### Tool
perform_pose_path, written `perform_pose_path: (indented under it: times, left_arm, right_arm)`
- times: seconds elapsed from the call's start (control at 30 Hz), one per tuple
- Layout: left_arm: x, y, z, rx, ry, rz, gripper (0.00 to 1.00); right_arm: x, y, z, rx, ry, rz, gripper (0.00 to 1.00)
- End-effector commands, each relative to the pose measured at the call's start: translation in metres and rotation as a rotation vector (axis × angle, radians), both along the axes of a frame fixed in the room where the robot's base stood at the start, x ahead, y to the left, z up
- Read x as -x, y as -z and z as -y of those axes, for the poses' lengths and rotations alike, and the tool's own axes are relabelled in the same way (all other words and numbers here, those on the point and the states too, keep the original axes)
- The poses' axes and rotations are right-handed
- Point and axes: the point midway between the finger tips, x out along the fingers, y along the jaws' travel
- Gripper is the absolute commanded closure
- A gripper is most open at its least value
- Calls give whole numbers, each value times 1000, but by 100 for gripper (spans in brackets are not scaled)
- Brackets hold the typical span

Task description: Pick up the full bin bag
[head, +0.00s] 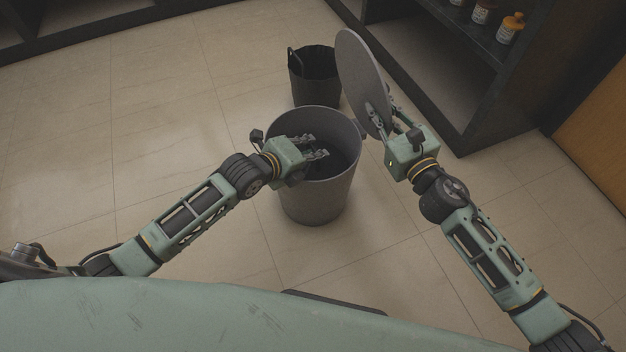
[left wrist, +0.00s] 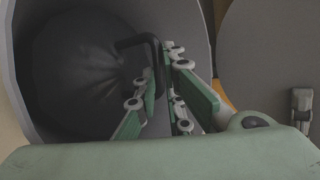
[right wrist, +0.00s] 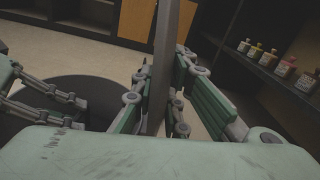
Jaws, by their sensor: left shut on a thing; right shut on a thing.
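The full bin bag (left wrist: 75,65), dark with gathered folds, sits inside the grey steel bin (head: 315,205); it shows only partly in the head view (head: 345,162). My left gripper (head: 320,149) reaches inside the bin's mouth. In the left wrist view its fingers (left wrist: 158,88) are shut on the bag's black loop handle (left wrist: 138,41). My right gripper (head: 384,122) is shut on the rim of the round grey lid (head: 360,80). It holds the lid upright, at the bin's right rear; the lid shows edge-on in the right wrist view (right wrist: 166,55).
A black open-topped container or bag (head: 315,78) with a loop handle stands behind the bin. A dark shelf unit (head: 480,75) with several small bottles (head: 510,27) is at the right, beside a wooden panel (head: 600,95). The tiled floor (head: 110,110) at left is clear.

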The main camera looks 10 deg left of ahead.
Motion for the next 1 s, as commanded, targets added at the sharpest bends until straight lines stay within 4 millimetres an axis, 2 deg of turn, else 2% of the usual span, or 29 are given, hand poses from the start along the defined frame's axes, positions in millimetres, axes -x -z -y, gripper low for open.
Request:
perform_pose_path:
  times: [0.17, 0.2, 0.47, 0.57, 1.0]
  left_arm:
    - [1, 3, -1, -1, -3, -8, 100]
    - [-1, -3, 0, 4, -2, 4, 100]
    - [-1, -6, -1, 4, -2, 4, 100]
    - [-2, -18, 0, 6, -2, 8, 100]
    - [-2, -91, 0, 3, 1, 13, 100]
  right_arm:
    - [-1, 0, 2, 3, 4, 2, 100]
    - [-1, 0, 2, 3, 4, 2, 100]
    - [-1, 0, 2, 4, 4, 1, 100]
    - [-1, 0, 2, 4, 5, 1, 100]
    - [-1, 1, 2, 4, 6, -1, 100]
